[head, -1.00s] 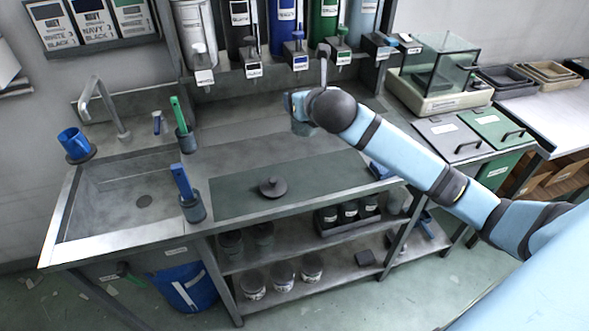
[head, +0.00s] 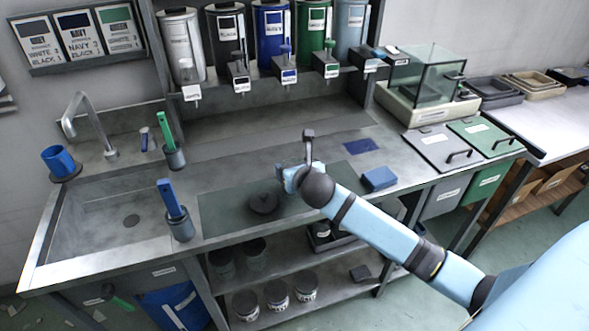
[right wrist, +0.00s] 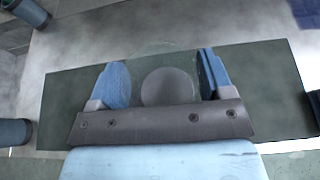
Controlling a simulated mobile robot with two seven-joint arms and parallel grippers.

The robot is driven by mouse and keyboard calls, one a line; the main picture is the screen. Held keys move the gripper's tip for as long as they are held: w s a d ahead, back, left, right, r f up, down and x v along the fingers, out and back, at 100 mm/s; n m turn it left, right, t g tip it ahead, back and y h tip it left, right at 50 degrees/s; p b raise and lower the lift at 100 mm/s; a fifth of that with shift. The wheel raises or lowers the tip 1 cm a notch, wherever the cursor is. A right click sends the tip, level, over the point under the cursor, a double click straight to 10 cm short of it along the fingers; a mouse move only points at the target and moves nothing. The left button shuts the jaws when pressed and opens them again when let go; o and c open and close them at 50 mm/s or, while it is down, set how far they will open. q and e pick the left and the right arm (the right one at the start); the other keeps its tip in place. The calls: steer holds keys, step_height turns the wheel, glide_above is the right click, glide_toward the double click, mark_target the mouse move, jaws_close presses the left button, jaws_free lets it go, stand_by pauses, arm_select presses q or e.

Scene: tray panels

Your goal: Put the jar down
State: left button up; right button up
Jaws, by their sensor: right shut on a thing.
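My right gripper (head: 288,180) is over the dark green mat (head: 222,213) on the steel bench, just right of a dark round lid with a knob (head: 263,203). In the right wrist view its two blue fingers (right wrist: 165,82) stand apart, shut on a clear glass jar (right wrist: 160,54) whose faint rim shows between and beyond them. A grey disc (right wrist: 168,87) shows between the fingers; I cannot tell whether it is the jar's inside or something seen through the glass. The jar is barely visible in the head view, and its gap to the mat is unclear. My left gripper is not in view.
A blue block (head: 379,178) and a flat blue patch (head: 361,146) lie right of the mat. A holder with a blue-handled tool (head: 179,225) stands at its left, beside the sink (head: 120,215). Dispensers (head: 272,40) line the back. The mat around the lid is clear.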

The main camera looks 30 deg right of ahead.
stand_by(0.3)
steer(key=o, duration=1.7)
